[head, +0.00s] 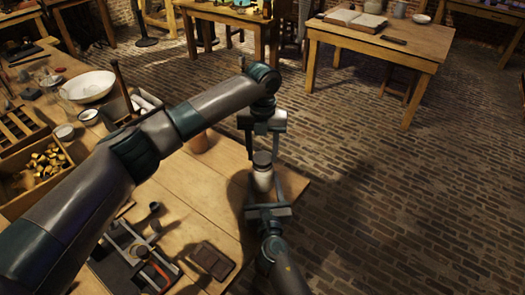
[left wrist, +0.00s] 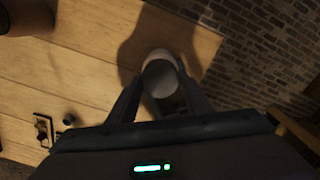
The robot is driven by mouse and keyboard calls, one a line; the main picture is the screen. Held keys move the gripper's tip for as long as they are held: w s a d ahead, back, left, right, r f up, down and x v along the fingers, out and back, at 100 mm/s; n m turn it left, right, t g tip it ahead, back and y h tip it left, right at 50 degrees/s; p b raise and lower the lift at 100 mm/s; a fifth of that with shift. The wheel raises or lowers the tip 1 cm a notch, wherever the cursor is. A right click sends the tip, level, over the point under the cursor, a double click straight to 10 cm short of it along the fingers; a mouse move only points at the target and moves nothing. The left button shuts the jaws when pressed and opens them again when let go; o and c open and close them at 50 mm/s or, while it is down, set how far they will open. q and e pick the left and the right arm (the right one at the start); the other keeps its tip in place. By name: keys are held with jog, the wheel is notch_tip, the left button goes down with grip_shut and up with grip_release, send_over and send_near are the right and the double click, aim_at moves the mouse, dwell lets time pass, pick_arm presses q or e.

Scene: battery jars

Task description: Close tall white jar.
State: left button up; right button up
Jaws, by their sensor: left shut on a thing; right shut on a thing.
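The tall white jar (head: 263,178) is upright near the right edge of the wooden workbench. My right gripper (head: 266,185), coming in from below, is shut on its body. A dark grey lid (head: 262,158) is at the jar's mouth, in line with it. My left gripper (head: 262,152) comes down from above and is shut on the lid. I cannot tell whether the lid is fully seated or a small gap remains. In the left wrist view, the round lid (left wrist: 159,78) is between the two fingers, and the jar below is mostly hidden.
The workbench (head: 215,170) has bare planks left of the jar. A dark brown block (head: 212,261) and a dark tray with small parts (head: 130,255) lie near its front. A wooden box of brass pieces (head: 30,180) and a white bowl (head: 90,86) are far left. Brick floor lies right.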

pick_arm(q)
jog(key=shift+f, duration=0.3)
jog(key=m, duration=0.6)
jog(key=shift+m, duration=0.3)
jog(key=o, duration=1)
jog(key=shift+r, duration=2.25)
jog(key=shift+n, duration=0.4)
jog(key=shift+c, duration=0.3)
